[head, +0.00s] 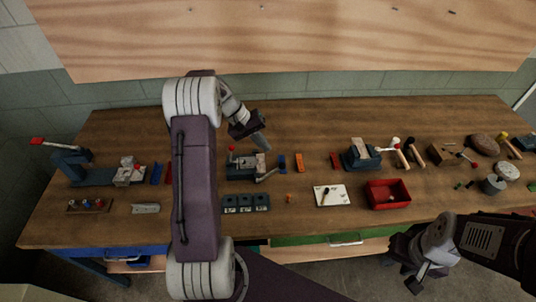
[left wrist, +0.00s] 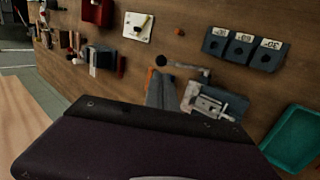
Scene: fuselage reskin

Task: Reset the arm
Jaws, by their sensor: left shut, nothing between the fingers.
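My left arm reaches up across the middle of the head view, with its wrist bent over the back of the bench. My left gripper (head: 262,144) is shut and empty, pointing down and right above the bench, behind a small grey vise-like fixture (head: 245,168). In the left wrist view its grey fingers (left wrist: 160,88) show past its dark body, beside the same fixture (left wrist: 208,106). My right gripper (head: 422,278) hangs low in front of the bench's front edge at the lower right. I cannot tell whether its fingers are open or shut.
The wooden bench (head: 110,225) holds a red bin (head: 387,194), a white board (head: 331,195), a blue numbered block (head: 246,203), hammers (head: 417,153) and a red-handled press (head: 75,168). A wooden panel (head: 290,40) overhangs the back. A teal tray (left wrist: 297,138) shows in the left wrist view.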

